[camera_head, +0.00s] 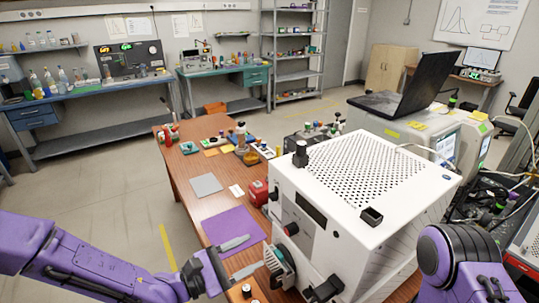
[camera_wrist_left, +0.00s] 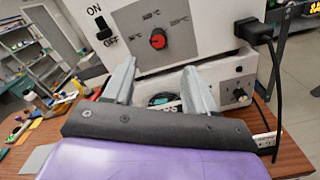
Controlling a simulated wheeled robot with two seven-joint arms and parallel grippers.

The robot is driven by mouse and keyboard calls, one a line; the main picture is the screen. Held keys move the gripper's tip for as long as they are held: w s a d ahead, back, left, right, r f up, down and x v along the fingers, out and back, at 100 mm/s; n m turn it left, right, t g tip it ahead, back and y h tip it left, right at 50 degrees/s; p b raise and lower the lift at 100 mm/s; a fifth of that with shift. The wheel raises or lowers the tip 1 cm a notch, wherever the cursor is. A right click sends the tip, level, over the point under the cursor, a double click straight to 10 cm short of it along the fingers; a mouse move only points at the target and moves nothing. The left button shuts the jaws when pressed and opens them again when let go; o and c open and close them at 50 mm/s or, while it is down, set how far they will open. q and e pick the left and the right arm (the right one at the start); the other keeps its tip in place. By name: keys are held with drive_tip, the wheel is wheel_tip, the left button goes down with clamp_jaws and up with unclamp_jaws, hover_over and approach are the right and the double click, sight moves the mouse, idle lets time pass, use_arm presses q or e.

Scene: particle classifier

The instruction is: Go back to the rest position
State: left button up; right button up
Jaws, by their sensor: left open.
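My left gripper (camera_head: 255,252) reaches in from the lower left in the head view. Its two grey fingers are apart with nothing between them. They point at the front of the white machine (camera_head: 345,245), close to a round grey part (camera_head: 280,272) low on its front; I cannot tell whether they touch. In the left wrist view the open fingers (camera_wrist_left: 160,68) show before the machine's front, below a red knob (camera_wrist_left: 158,40) and right of an ON/OFF switch (camera_wrist_left: 103,27). My right arm (camera_head: 460,262) shows at the lower right; its gripper is out of view.
The wooden table (camera_head: 185,178) carries a purple mat (camera_head: 228,226), a grey mat (camera_head: 206,184) and several small items. A black laptop (camera_head: 412,85) stands on a light machine behind. Shelves and benches line the back wall. The floor at left is clear.

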use_arm(q)
drive_tip(key=s+a+f+m+y+b, duration=0.1)
drive_tip(key=s+a+f+m+y, duration=0.2)
drive_tip(key=f, duration=0.4)
drive_tip(key=a+f+m+g+y, duration=0.1)
drive_tip(key=a+f+m+y, duration=0.1)
drive_tip(key=a+f+y, duration=0.3)
drive_tip(key=s+a+f+m+y+b, duration=0.1)
drive_tip(key=s+a+f+m+y, duration=0.2)
drive_tip(key=f, duration=0.5)
drive_tip(key=s+a+f+m+g+y+b, duration=0.1)
drive_tip(key=s+a+f+m+g+y, duration=0.1)
drive_tip(key=s+a+f, duration=0.3)
drive_tip(key=s+a+f+m+g+y+b, duration=0.2)
drive_tip(key=s+a+f+g+y, duration=0.2)
drive_tip(key=s+f, duration=0.5)
drive_tip(key=s+a+y, duration=0.1)
drive_tip(key=s, duration=0.4)
drive_tip(key=shift+a+m, duration=0.3)
drive_tip(key=shift+a, duration=0.1)
